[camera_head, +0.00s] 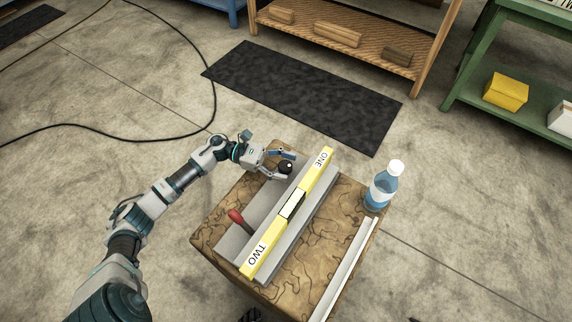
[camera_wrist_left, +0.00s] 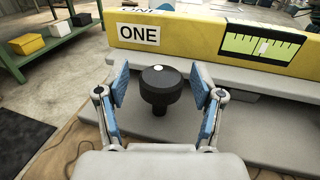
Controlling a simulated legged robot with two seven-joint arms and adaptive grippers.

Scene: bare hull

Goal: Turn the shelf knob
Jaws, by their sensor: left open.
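The black round knob (camera_wrist_left: 160,88) with a white dot on top stands upright on the grey shelf (camera_wrist_left: 115,113), below the label ONE on the yellow bar (camera_wrist_left: 190,38). In the head view the knob (camera_head: 285,166) is at the far end of the grey fixture. My left gripper (camera_wrist_left: 162,92) is open, with one blue-padded finger on each side of the knob. Gaps show between the pads and the knob. The head view also shows my left gripper (camera_head: 286,164) around the knob. My right gripper is not in view.
A red-handled lever (camera_head: 237,217) stands near the label TWO. A water bottle (camera_head: 381,187) and a pale strip (camera_head: 347,270) are on the wooden box (camera_head: 212,222). A black mat (camera_head: 300,95), wooden shelf (camera_head: 345,55) and green shelf (camera_head: 485,110) lie beyond.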

